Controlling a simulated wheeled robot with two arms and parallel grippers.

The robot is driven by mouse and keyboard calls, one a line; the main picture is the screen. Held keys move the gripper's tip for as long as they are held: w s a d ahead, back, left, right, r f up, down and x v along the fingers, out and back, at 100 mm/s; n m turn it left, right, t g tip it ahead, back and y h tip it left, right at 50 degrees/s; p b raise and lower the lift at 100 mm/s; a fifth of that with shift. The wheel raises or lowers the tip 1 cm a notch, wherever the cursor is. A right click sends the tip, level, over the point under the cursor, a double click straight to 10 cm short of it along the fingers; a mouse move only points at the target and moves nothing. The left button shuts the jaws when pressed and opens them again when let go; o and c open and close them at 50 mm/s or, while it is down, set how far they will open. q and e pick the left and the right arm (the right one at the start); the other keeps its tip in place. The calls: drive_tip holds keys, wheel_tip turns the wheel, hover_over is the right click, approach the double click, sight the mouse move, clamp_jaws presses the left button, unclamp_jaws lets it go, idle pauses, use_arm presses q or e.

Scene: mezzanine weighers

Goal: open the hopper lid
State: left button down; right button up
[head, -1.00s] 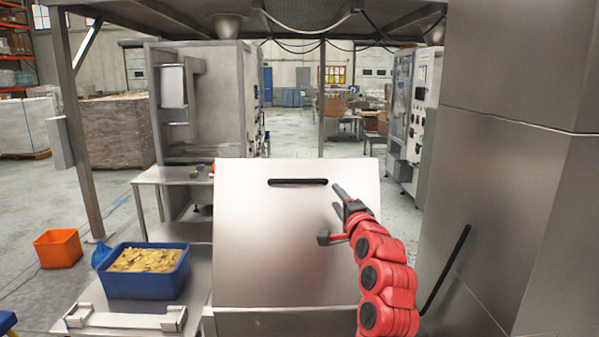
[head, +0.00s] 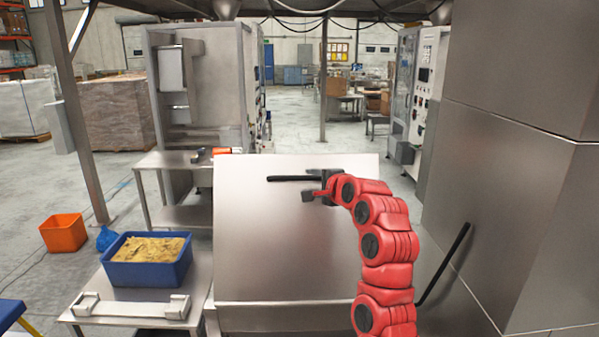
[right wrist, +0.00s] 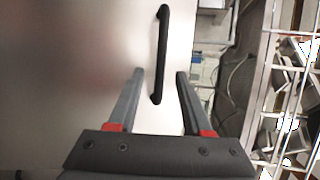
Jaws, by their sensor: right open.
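The hopper lid (head: 265,235) is a sloping brushed-metal panel in the middle of the head view, and it looks closed. Its black bar handle (head: 288,178) runs along the upper part. My right gripper (head: 322,184) is at the right end of the handle, and the arm hides that end in the head view. In the right wrist view the two fingers (right wrist: 158,72) are apart, with the near end of the handle (right wrist: 161,50) between their tips. The fingers do not appear to touch it. My left gripper is not in view.
A blue crate (head: 115,275) of yellowish pieces stands on a metal table (head: 200,285) left of the lid. A tall metal cabinet wall (head: 510,190) with a black bar (head: 447,262) is close on the right. An orange bin (head: 64,234) stands on the floor.

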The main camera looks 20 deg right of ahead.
sight(301, 179)
drive_tip(key=p+x, duration=0.1)
drive_tip(key=x, duration=0.1)
drive_tip(key=p+x, duration=0.1)
drive_tip(key=x, duration=0.1)
drive_tip(key=p+x, duration=0.1)
drive_tip(key=x, duration=0.2)
drive_tip(key=shift+a+r, duration=0.15)
drive_tip(key=shift+r, duration=0.15)
drive_tip(key=shift+w+f+p, duration=0.3)
drive_tip(key=shift+w+p, duration=0.15)
drive_tip(key=shift+w, duration=0.1)
drive_tip(key=shift+c, duration=0.3)
clamp_jaws()
idle(0.5)
